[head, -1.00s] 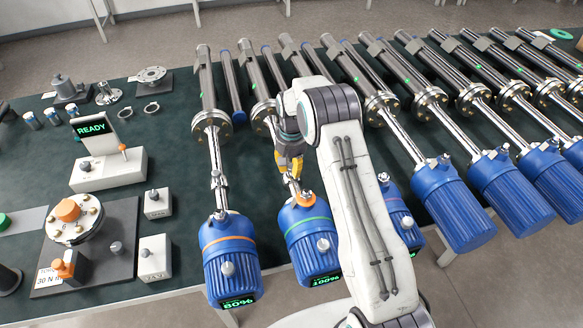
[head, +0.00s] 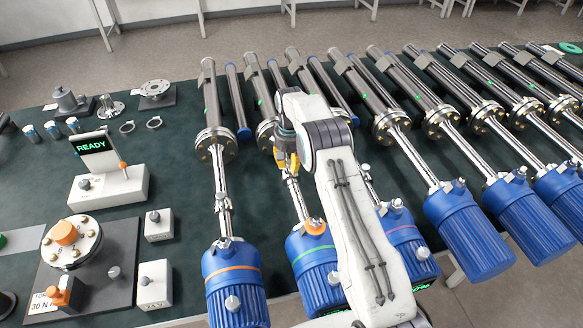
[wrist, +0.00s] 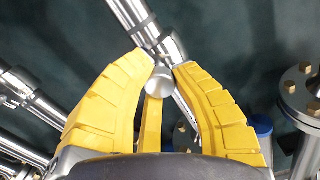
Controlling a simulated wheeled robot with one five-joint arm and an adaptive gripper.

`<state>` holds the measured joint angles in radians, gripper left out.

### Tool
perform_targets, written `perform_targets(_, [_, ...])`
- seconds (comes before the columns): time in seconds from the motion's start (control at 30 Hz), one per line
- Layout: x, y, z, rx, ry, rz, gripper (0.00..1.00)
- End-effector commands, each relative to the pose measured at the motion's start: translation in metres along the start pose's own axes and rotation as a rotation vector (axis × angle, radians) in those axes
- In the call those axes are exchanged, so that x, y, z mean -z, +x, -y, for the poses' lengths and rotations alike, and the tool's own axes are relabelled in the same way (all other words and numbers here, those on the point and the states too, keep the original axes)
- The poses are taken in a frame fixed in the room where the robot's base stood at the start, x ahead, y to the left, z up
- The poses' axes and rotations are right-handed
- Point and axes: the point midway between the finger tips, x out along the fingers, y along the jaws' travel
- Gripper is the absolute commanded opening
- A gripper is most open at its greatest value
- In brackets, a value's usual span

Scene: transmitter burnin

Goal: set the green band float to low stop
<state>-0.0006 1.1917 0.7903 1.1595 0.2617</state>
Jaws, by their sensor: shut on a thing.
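The green-band transmitter (head: 318,276) has a blue housing with a green ring and a thin steel stem running up to a flange. Its float, a silver collar with a knob (wrist: 160,82), rides on that stem, which crosses the wrist view diagonally. My gripper (head: 287,166) is over the upper part of the stem, near the flange. In the wrist view its yellow fingers (wrist: 162,66) are shut on the float's knob from both sides. My arm hides part of the flange and the housing's right side. The transmitter's display is not in view.
An orange-band transmitter (head: 234,282) lies close on the left, and a red-band one (head: 404,236) on the right behind my arm.

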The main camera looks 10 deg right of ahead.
Motion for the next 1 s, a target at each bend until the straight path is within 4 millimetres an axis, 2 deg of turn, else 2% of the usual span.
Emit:
perform_targets(0.57, [0.0067, 0.0023, 0.0017, -0.001, 0.000, 0.003, 0.00])
perform_targets(0.6, [0.0067, 0.0023, 0.0017, -0.001, 0.000, 0.003, 0.26])
perform_targets(0.87, [0.0071, 0.0011, 0.0019, 0.000, 0.000, 0.001, 0.49])
perform_targets(1.0, [0.0073, 0.0006, 0.0019, 0.000, 0.000, 0.001, 0.51])
